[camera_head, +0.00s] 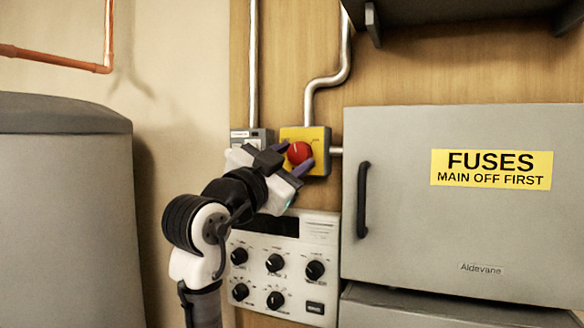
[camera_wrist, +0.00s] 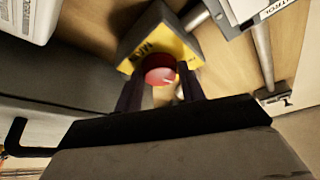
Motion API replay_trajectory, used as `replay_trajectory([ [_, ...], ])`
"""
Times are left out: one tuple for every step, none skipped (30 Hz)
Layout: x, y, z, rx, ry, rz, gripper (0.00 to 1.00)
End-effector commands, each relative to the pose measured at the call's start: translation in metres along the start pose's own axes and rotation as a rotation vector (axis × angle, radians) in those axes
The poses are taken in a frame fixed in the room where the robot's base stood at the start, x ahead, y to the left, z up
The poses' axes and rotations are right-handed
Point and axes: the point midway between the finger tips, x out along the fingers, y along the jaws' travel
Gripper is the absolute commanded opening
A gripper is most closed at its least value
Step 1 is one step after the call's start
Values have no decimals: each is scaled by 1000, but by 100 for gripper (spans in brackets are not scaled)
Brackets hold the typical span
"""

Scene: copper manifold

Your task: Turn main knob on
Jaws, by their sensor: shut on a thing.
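The main knob (camera_head: 299,152) is a round red knob on a yellow switch box (camera_head: 319,136) on the wooden panel. In the wrist view the red knob (camera_wrist: 160,70) sits between the two dark fingers, in front of the yellow box (camera_wrist: 158,38), which has partly hidden black lettering. My gripper (camera_head: 293,161) reaches up to the box from the lower left, with a finger on either side of the knob. It is shut on the red knob. A short pale line shows on the knob's face in the wrist view. The knob's exact setting cannot be read.
A grey fuse cabinet (camera_head: 460,225) with a black handle (camera_head: 362,200) stands right of the switch. A white control panel (camera_head: 284,250) with several black knobs is below. A small grey box (camera_head: 262,135) adjoins on the left. Metal conduits (camera_head: 329,82) run above. A large grey tank (camera_head: 65,200) stands left.

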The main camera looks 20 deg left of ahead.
Motion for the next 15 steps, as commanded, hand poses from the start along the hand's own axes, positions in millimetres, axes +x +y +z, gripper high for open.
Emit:
replay_trajectory([
  [-1, -1, 1, 43, -1, 16, 17],
  [-1, -1, 0, 69, -1, 28, 17],
  [-1, -2, 0, 104, -1, 42, 16],
  [0, -2, 0, 130, -1, 54, 16],
  [0, -2, 0, 156, -1, 64, 16],
  [0, -3, -1, 191, 0, 78, 16],
  [0, -3, -1, 218, -1, 89, 16],
  [0, -3, -1, 243, -1, 101, 16],
  [0, -4, -1, 278, -1, 115, 16],
  [0, -4, -1, 304, 0, 126, 16],
  [0, -4, -2, 331, 0, 137, 16],
  [0, -5, -2, 367, -1, 152, 16],
  [0, -5, -2, 393, -1, 163, 16],
  [0, -5, -2, 419, 0, 174, 16],
  [1, -6, -2, 454, -1, 188, 16],
])
